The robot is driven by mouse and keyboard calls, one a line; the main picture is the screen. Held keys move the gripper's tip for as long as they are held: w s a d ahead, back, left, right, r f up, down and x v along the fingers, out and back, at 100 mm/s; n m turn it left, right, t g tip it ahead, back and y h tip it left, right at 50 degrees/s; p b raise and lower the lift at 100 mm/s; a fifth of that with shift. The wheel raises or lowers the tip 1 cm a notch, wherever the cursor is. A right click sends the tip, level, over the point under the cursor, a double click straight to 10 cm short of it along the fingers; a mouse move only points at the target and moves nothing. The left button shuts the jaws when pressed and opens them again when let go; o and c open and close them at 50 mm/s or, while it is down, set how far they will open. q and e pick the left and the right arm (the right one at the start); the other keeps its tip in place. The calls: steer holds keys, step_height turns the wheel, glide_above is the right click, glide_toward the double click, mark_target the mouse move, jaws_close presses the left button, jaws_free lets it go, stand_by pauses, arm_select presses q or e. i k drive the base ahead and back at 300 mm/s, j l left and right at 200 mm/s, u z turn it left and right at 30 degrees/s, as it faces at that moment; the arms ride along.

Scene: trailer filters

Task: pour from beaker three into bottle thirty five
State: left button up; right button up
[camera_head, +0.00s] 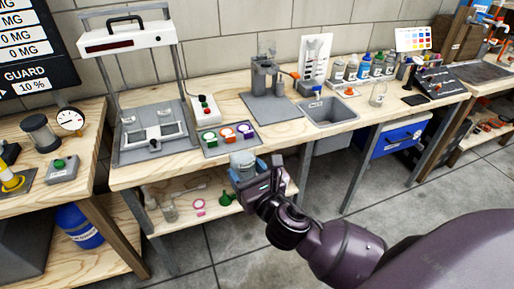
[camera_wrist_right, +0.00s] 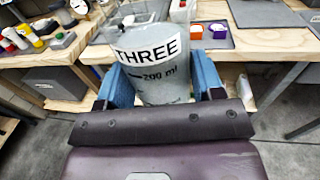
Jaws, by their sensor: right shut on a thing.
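My right gripper (camera_head: 247,173) is shut on a grey beaker (camera_head: 243,159) and holds it in front of the bench's front edge. In the right wrist view the beaker (camera_wrist_right: 160,80) sits between the blue finger pads, labelled THREE with a 200 ml mark. It looks about upright. Its contents cannot be made out. Several small bottles (camera_head: 364,67) with white labels stand at the back right of the bench. Their labels are too small to read, so I cannot tell which is bottle thirty five. My left gripper is not in view.
A tall frame with a red display (camera_head: 124,38) stands left.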

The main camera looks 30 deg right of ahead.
mark_target(380, 89)
steer(key=l+u, duration=0.1)
steer(key=l, duration=2.85)
steer(key=i, duration=0.05)
